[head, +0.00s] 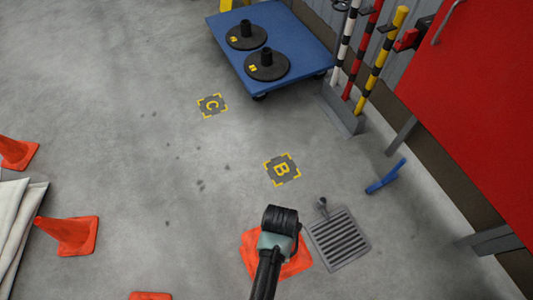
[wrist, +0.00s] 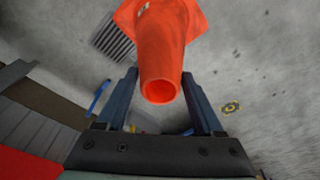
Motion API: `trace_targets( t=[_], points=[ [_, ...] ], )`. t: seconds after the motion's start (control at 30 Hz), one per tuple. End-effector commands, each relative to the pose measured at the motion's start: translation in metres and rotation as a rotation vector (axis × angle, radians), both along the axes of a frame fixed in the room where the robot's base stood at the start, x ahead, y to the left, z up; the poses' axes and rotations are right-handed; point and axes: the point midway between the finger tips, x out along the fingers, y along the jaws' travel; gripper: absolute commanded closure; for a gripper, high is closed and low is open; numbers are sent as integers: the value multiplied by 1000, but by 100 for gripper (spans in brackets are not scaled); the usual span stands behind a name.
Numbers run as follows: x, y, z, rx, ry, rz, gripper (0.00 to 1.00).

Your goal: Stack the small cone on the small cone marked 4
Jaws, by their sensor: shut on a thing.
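My gripper (head: 279,232) is at the lower middle of the head view, over an orange cone (head: 258,262). In the wrist view my gripper (wrist: 162,98) has one finger on each side of the orange cone (wrist: 163,45), shut on it near its open narrow top. The wide base points away from the wrist camera and bears a small pale mark. Whether the base touches the floor I cannot tell. Other orange cones stand at the left (head: 72,235), the far left edge (head: 18,152) and the bottom edge (head: 150,296). No number is readable on any cone.
A floor grate (head: 338,238) lies right of the held cone, with a blue bracket-like piece (head: 386,177) beyond. Floor marks B (head: 282,169) and C (head: 212,105) are clear. A blue platform (head: 300,38) carries black bases. Pale sheets (head: 18,220) lie left. A red panel (head: 480,110) stands right.

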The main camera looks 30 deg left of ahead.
Motion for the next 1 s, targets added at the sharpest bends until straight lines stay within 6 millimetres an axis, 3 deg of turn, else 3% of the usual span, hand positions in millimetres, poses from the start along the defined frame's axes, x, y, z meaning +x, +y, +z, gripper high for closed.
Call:
trace_targets(
  t=[0.03, 0.1, 0.3, 0.57, 1.0],
  points=[
    [1, 12, -18, 1, -3, 18, 100],
    [1, 24, -26, 0, -3, 31, 100],
    [0, 44, -36, -1, -4, 48, 100],
    [-1, 47, -46, -1, -3, 49, 100],
    [-1, 47, -100, 0, -4, 50, 100]
  ],
)
